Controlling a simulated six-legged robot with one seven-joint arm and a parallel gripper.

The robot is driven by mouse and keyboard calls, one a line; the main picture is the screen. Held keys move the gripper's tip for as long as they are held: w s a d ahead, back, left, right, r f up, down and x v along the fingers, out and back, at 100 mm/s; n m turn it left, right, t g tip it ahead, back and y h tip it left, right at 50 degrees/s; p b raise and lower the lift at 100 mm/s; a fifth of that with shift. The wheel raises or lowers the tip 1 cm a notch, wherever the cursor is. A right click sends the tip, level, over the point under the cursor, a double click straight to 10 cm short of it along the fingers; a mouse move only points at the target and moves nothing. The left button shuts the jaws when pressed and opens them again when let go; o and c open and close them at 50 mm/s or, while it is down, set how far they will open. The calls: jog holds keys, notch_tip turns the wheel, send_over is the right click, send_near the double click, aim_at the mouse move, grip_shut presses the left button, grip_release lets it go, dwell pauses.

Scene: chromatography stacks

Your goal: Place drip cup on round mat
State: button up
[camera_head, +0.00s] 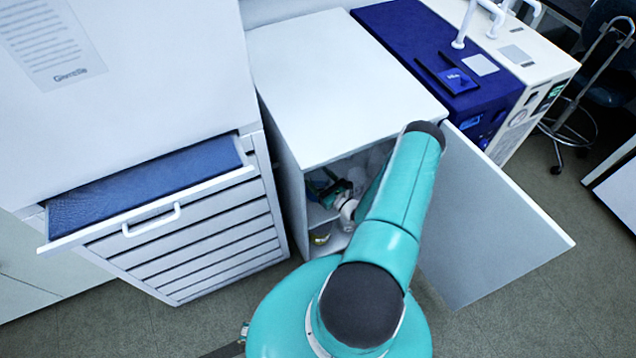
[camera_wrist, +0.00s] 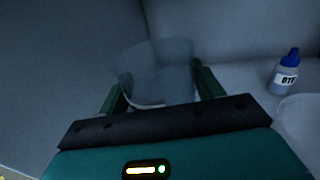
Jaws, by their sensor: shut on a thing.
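In the wrist view my gripper (camera_wrist: 158,88) is shut on a clear, see-through cup (camera_wrist: 157,62), the drip cup as far as I can tell, with one green finger on each side. In the head view my gripper (camera_head: 328,188) is inside the open white cabinet (camera_head: 345,75), partly hidden by my arm. The cup cannot be made out clearly there. I cannot make out a round mat in either view.
A small bottle with a blue cap (camera_wrist: 287,72) stands right of the cup, near a pale rounded thing (camera_wrist: 300,112). The cabinet door (camera_head: 490,220) stands open at right. A blue-lined drawer (camera_head: 145,185) sticks out at left.

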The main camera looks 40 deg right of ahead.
aim_at(316, 176)
jog(key=w+f, duration=0.1)
jog(key=w+d+f, duration=0.1)
jog(key=shift+f, duration=0.3)
jog(key=shift+d+f, duration=0.1)
jog(key=shift+f, duration=1.45)
jog(key=o, duration=1)
jog(key=shift+f, duration=0.15)
jog(key=shift+s+r, duration=0.1)
jog(key=shift+r, duration=0.1)
jog(key=s, duration=1.1)
jog(key=shift+s, duration=0.4)
